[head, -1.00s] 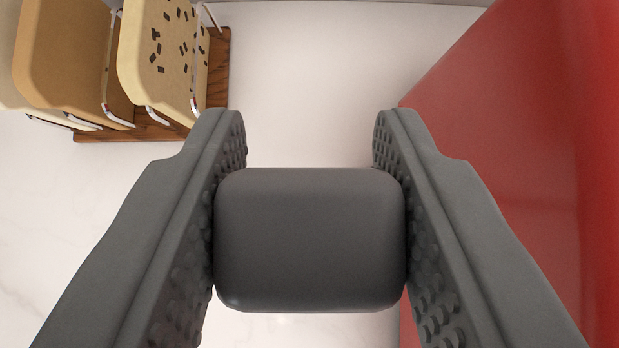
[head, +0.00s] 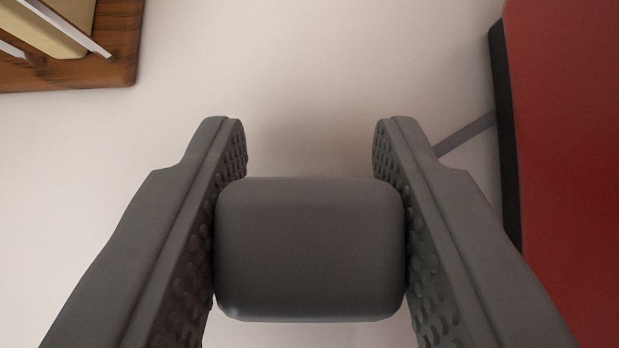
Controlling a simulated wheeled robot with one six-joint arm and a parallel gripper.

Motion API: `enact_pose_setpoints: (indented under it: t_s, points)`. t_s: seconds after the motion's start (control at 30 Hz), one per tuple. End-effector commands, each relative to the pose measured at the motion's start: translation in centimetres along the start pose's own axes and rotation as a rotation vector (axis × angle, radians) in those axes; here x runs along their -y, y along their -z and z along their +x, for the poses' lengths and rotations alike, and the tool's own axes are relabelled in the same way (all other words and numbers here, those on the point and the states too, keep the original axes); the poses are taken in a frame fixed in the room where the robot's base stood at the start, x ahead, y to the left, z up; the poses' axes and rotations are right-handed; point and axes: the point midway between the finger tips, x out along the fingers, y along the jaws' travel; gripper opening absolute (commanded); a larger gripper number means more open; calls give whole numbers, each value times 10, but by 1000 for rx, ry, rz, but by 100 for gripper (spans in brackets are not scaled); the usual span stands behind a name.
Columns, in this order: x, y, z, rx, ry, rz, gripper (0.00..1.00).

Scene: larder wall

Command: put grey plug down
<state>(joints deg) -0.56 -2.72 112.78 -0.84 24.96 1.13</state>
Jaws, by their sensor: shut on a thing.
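The grey plug (head: 310,250) is a dark grey block with rounded edges, in the lower middle of the head view. My gripper (head: 310,150) is shut on it, with one textured finger pressed against each side. The fingertips reach a little beyond the plug. A pale surface (head: 310,60) lies beyond the plug, with a soft shadow near the fingertips. I cannot tell whether the plug touches that surface.
A wooden rack (head: 115,45) holding pale slabs stands at the upper left. A large red object (head: 565,150) with a dark edge fills the right side. A thin grey strip (head: 466,134) runs from it towards my right finger. The pale surface between is clear.

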Motion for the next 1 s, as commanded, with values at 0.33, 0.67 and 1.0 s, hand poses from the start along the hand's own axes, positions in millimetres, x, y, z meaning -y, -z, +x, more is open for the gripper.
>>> enact_pose_setpoints:
  t_s: [0.33, 0.67, 1.0]
  points:
    - [0, -2, 2, 0, 0, 0, 9]
    - [0, -7, 8, 0, 0, 0, 9]
    - [0, -8, 9, 0, 0, 0, 58]
